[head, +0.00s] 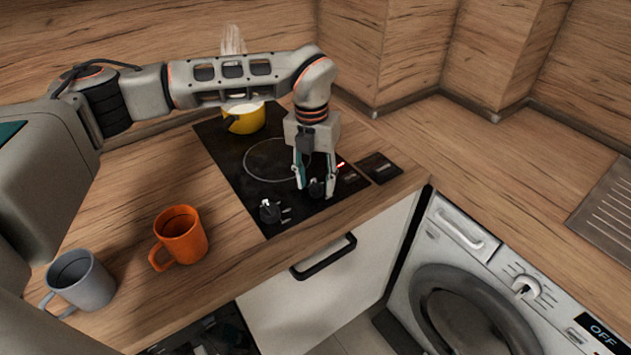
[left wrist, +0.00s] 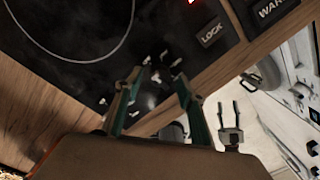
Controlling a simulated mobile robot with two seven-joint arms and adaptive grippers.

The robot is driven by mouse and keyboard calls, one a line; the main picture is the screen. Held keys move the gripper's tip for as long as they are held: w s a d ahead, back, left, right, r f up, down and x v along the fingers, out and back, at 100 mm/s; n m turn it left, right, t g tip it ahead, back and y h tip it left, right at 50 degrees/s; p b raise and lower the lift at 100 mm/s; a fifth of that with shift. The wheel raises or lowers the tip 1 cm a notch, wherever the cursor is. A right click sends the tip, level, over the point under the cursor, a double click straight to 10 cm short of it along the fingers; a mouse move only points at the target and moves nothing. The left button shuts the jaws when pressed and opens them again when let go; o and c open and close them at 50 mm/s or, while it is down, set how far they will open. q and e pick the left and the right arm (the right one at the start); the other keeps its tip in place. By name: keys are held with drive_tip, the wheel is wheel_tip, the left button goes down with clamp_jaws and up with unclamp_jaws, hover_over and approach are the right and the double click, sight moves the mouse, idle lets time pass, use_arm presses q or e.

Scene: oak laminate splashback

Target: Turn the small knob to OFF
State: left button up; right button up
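The black cooktop has two dark control knobs along its front: a left knob (head: 270,210) and a right knob (head: 317,188). My left gripper (head: 316,187) points down at the right knob, its fingertips apart on either side of it. In the left wrist view the gripper (left wrist: 164,70) also shows spread fingers, with the dark knob partly hidden between the tips; I cannot tell whether they touch it. My right gripper (left wrist: 230,108) shows small in the left wrist view, fingers apart and empty. The knob's pointer direction is not readable.
A red light (head: 340,165) glows on the cooktop. A yellow pot (head: 245,121) stands at its back. An orange mug (head: 181,238) and a grey mug (head: 80,283) stand to the left. A washing machine with its own knob (head: 526,287) and an OFF label (head: 602,336) is at right.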

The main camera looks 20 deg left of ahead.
sight(313, 182)
use_arm(q)
wheel_tip(313, 182, up, 11)
drive_tip(key=shift+a, duration=0.25)
drive_tip(key=shift+r, duration=0.1)
idle(0.4)
